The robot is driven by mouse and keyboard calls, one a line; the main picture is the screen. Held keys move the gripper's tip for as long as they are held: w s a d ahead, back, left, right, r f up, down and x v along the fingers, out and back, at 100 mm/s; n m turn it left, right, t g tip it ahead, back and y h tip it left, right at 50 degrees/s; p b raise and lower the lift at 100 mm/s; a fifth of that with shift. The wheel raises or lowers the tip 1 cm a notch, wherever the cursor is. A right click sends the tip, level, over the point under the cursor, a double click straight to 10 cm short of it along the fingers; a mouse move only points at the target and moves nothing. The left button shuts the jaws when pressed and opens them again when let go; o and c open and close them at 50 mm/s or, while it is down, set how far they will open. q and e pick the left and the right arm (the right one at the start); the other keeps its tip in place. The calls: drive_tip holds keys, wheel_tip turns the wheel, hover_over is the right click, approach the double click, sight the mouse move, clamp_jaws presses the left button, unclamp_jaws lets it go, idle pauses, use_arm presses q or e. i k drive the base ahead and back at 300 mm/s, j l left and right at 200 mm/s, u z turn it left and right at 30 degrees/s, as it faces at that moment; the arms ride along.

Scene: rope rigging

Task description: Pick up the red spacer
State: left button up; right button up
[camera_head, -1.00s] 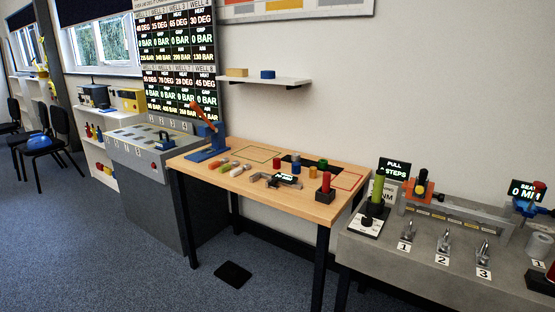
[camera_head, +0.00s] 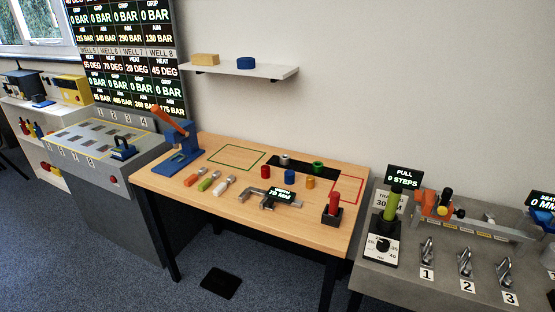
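A short red cylinder (camera_head: 265,172), which looks like the red spacer, stands upright on the wooden table (camera_head: 240,215). It is left of a short blue cylinder (camera_head: 289,173) and in front of a dark strip. A taller red cylinder (camera_head: 334,202) stands in a black block at the table's front right. Neither of my grippers is in view.
A caliper (camera_head: 268,197) with a display lies in front of the short cylinders. An orange (camera_head: 309,183), a green (camera_head: 317,168) and a grey cylinder (camera_head: 284,160) are nearby. A blue press (camera_head: 180,150) stands at the left, and a shelf (camera_head: 245,70) hangs above.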

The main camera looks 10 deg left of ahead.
sight(265, 169)
drive_tip(key=i+j+z, duration=0.25)
drive_tip(key=i+j, duration=0.15)
drive_tip(key=j, duration=0.25)
drive_tip(key=i+j+z, duration=0.15)
drive_tip(key=j, duration=0.2)
drive_tip(key=i+j+z, duration=0.15)
drive_tip(key=j, duration=0.25)
drive_tip(key=i+j+z, duration=0.15)
drive_tip(key=j, duration=0.25)
drive_tip(key=i+j+z, duration=0.1)
drive_tip(key=j, duration=0.3)
drive_tip(key=i+j+z, duration=0.15)
drive_tip(key=j, duration=0.25)
drive_tip(key=i+j+z, duration=0.15)
drive_tip(key=j, duration=0.3)
drive_tip(key=k+l, duration=0.05)
